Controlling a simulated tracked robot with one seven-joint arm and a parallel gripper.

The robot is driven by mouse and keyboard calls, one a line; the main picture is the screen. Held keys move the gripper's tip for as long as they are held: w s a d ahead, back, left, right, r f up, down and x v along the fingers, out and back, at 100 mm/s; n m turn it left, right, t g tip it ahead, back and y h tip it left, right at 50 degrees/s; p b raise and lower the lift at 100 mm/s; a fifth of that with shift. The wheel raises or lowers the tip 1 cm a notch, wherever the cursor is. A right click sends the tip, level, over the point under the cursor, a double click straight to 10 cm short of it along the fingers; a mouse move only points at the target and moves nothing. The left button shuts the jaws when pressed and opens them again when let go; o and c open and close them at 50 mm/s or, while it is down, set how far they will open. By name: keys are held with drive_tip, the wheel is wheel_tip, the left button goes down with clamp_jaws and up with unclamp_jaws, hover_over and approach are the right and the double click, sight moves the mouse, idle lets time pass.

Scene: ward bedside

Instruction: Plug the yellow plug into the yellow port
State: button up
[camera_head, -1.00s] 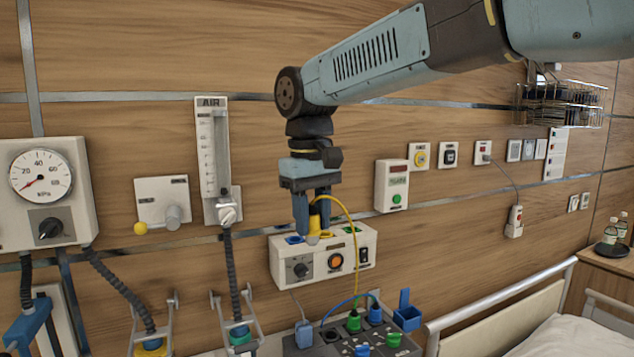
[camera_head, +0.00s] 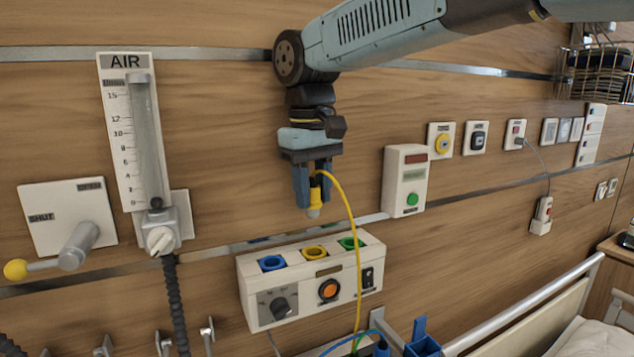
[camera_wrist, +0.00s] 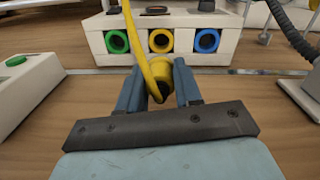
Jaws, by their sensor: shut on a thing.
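The yellow plug (camera_head: 315,197) hangs upright in my gripper (camera_head: 314,190), with its pale tip pointing down and a yellow cable running from its top. My gripper is shut on it. The yellow port (camera_head: 314,252) is the middle ring on top of the white box (camera_head: 300,280), between the blue port (camera_head: 272,263) and the green port (camera_head: 350,243). The plug is above the yellow port, apart from it.
The box front has a dark knob (camera_head: 280,307) and an orange button (camera_head: 328,290). A white wall unit with a green button (camera_head: 411,199) is right of my gripper. The AIR flowmeter (camera_head: 140,140) is to the left. The yellow cable (camera_head: 353,240) drapes past the box front.

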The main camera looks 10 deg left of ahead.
sight(313, 217)
drive_tip(key=shift+w+a+f, duration=0.1)
drive_tip(key=shift+a, duration=0.05)
drive_tip(key=shift+f, duration=2.9)
drive_tip(key=shift+d+f, duration=0.1)
drive_tip(key=shift+d, duration=0.2)
drive_tip(key=shift+f, duration=1.3)
idle(2.6)
drive_tip(key=o, duration=1.1)
